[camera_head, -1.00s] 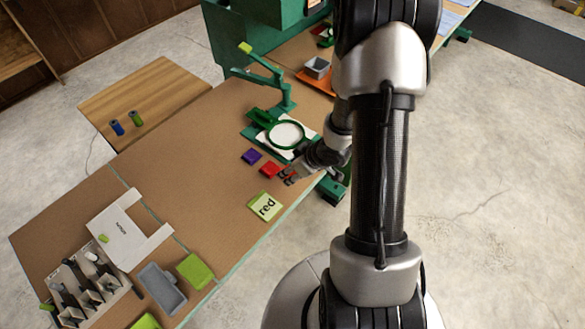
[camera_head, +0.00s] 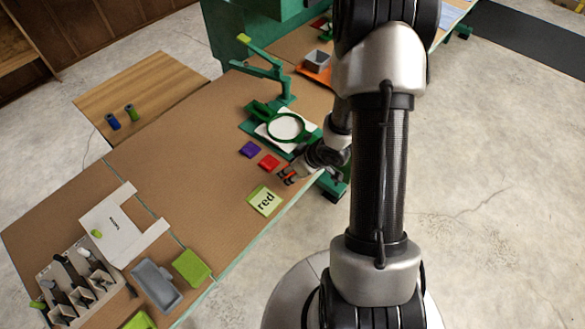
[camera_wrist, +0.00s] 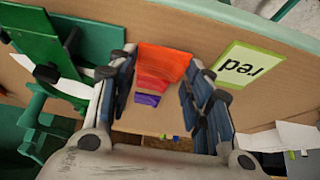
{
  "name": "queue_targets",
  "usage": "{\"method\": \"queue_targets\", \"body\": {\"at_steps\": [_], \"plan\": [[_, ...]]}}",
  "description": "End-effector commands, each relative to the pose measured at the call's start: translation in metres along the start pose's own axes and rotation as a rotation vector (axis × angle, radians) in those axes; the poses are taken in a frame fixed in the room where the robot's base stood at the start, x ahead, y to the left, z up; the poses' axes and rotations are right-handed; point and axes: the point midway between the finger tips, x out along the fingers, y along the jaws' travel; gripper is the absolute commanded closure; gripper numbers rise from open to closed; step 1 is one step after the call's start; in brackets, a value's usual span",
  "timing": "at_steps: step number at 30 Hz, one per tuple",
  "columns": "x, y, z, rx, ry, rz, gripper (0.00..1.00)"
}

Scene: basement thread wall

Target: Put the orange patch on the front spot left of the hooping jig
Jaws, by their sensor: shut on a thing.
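My gripper (camera_head: 287,175) is shut on the orange patch (camera_wrist: 163,58), which is held flat between its fingers in the wrist view. In the head view only a little orange shows at the fingertips. My gripper is low over the front edge of the table, left of and in front of the hooping jig (camera_head: 245,128), which carries a green ring and white cloth. A red patch (camera_head: 269,162) and a purple patch (camera_head: 249,149) lie in a row behind my gripper, left of the jig. I cannot tell whether the orange patch touches the table.
A green-edged card reading "red" (camera_head: 265,201) lies at the front edge, left of my gripper. A grey tray (camera_head: 157,285), a green block (camera_head: 192,267) and a sorting rack stand farther left. The brown tabletop between is clear.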

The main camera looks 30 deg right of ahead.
Motion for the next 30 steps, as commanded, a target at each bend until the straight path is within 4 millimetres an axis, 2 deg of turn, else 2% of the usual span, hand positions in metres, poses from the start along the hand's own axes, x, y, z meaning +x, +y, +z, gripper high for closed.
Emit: {"method": "queue_targets", "body": {"at_steps": [17,18,28,30], "plan": [[0.021,0.000,0.012,0.000,0.000,0.000,0.64],[0.020,0.000,0.012,0.000,0.000,0.000,0.53],[0.019,0.000,0.011,0.000,0.000,0.000,0.31],[0.019,0.000,0.011,0.000,0.000,0.000,0.31]]}}
